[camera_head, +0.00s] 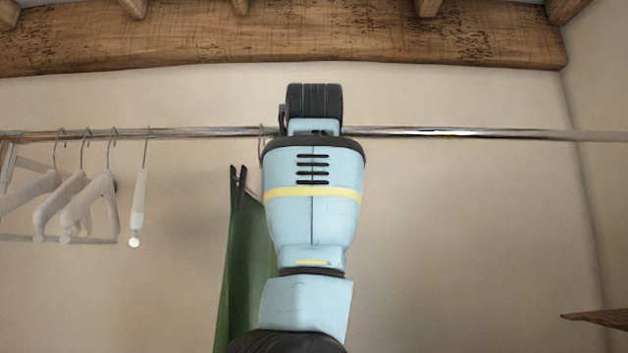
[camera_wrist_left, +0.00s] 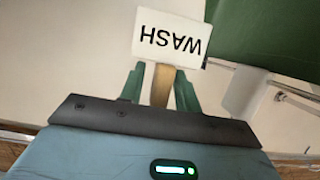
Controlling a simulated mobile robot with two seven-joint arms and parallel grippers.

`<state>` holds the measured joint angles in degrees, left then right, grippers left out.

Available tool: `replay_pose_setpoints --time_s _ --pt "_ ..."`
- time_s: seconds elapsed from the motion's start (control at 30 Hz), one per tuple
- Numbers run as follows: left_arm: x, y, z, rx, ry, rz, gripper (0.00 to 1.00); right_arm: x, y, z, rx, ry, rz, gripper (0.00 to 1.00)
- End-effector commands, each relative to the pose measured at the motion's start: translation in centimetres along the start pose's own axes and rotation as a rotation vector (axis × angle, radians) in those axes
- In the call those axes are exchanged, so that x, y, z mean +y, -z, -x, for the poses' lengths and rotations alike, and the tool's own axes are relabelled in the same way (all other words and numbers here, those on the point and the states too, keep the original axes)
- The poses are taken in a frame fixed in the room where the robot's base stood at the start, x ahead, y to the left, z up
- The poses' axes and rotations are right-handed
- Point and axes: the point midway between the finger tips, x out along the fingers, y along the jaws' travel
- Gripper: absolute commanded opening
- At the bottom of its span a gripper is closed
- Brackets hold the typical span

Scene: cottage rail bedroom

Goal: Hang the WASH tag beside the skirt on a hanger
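The white WASH tag (camera_wrist_left: 168,38) shows in the left wrist view, its lettering upside down. Its tan stem (camera_wrist_left: 161,86) sits between the green fingers of my left gripper (camera_wrist_left: 160,76), which look closed on it. The green skirt (camera_head: 250,270) hangs below the rail in the head view, left of my arm and partly behind it, with a dark clip at its top. The skirt also fills the upper right of the left wrist view (camera_wrist_left: 265,35), close to the tag. My arm hides the left gripper and the tag in the head view. My right gripper is not in view.
A metal rail (camera_head: 450,133) runs across the wall. Several white hangers (camera_head: 92,205) hang on it at the left. The rail right of my arm is bare. A wooden beam (camera_head: 350,40) lies above, and a brown wooden edge (camera_head: 600,318) shows at lower right.

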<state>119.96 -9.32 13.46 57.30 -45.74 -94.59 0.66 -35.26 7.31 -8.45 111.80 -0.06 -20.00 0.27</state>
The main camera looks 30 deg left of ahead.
Motion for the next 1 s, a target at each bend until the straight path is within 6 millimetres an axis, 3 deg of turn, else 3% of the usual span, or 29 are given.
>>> replay_pose_setpoints --time_s 0.37,0.8,1.0 --pt "-0.1 0.2 0.4 0.005 -0.001 0.001 0.41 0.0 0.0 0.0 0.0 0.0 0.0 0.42" --pt "-0.1 0.2 6.5 0.005 -0.001 0.002 0.41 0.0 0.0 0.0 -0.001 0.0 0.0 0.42" --pt "-0.1 0.1 7.8 0.004 -0.001 0.001 0.41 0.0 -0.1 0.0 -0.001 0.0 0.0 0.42"
